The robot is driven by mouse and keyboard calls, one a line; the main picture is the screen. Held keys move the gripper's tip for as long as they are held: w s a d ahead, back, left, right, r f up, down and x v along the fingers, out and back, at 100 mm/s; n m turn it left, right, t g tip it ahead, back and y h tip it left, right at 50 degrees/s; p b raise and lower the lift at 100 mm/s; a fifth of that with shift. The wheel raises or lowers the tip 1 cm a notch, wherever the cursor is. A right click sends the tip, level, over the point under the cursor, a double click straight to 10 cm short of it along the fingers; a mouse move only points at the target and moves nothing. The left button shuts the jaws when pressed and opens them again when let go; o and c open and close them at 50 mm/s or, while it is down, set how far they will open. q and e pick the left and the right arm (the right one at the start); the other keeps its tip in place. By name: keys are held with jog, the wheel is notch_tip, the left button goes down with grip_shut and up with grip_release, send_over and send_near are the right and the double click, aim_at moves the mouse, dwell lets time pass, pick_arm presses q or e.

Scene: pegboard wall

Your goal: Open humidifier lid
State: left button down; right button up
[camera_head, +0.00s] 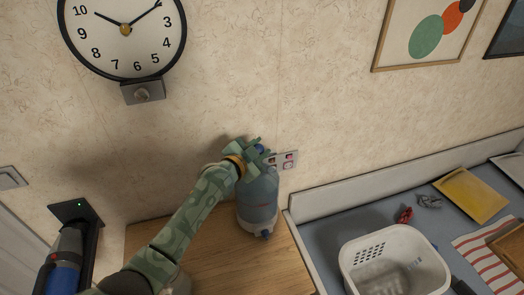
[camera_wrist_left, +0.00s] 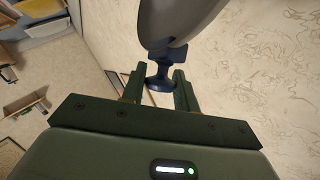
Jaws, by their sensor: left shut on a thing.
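The humidifier (camera_head: 257,200) stands upright on a wooden table, with a translucent blue-grey tank, a pale base and a small blue part low at its front. My left gripper (camera_head: 258,148), green camouflage, is at its top, with its fingers around the blue lid knob (camera_head: 259,147). In the left wrist view, my left gripper (camera_wrist_left: 158,82) has its fingers on both sides of the dark blue knob (camera_wrist_left: 160,68). A grey rounded surface (camera_wrist_left: 172,18) adjoins the knob. The gripper hides much of the lid, so I cannot tell whether it sits on the tank. My right gripper is not in view.
The wooden table (camera_head: 215,255) has bare surface around the humidifier. A wall outlet (camera_head: 289,160) is close behind it. A white basket (camera_head: 395,240), a yellow folder (camera_head: 472,195) and a striped cloth (camera_head: 478,250) lie to the right. A clock (camera_head: 124,62) hangs upper left.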

pick_arm(q)
jog(key=w+r, duration=0.1)
jog(key=w+a+n+g, duration=0.1)
jog(key=w, duration=0.1)
jog(key=shift+a+r+g, duration=0.15)
jog(key=shift+r+g, duration=0.15)
jog(key=shift+r, duration=0.1)
jog(key=shift+w+a+r+n+g+b, duration=0.2)
jog(key=shift+w+r+n, duration=0.1)
jog(key=shift+w, duration=0.25)
jog(key=shift+w+a+r+n+g+b, duration=0.2)
jog(key=shift+w+n, duration=0.1)
jog(key=shift+w, duration=0.2)
jog(key=c, duration=1.1)
grip_release()
jog(key=shift+f, duration=0.1)
jog(key=shift+o, duration=0.2)
jog(key=shift+s+a+r+p, duration=0.25)
jog(key=shift+s+p, duration=0.1)
jog(key=p+v, duration=0.2)
jog(key=v, duration=1.3)
jog(key=shift+s+r, duration=0.15)
jog(key=shift+r, duration=0.05)
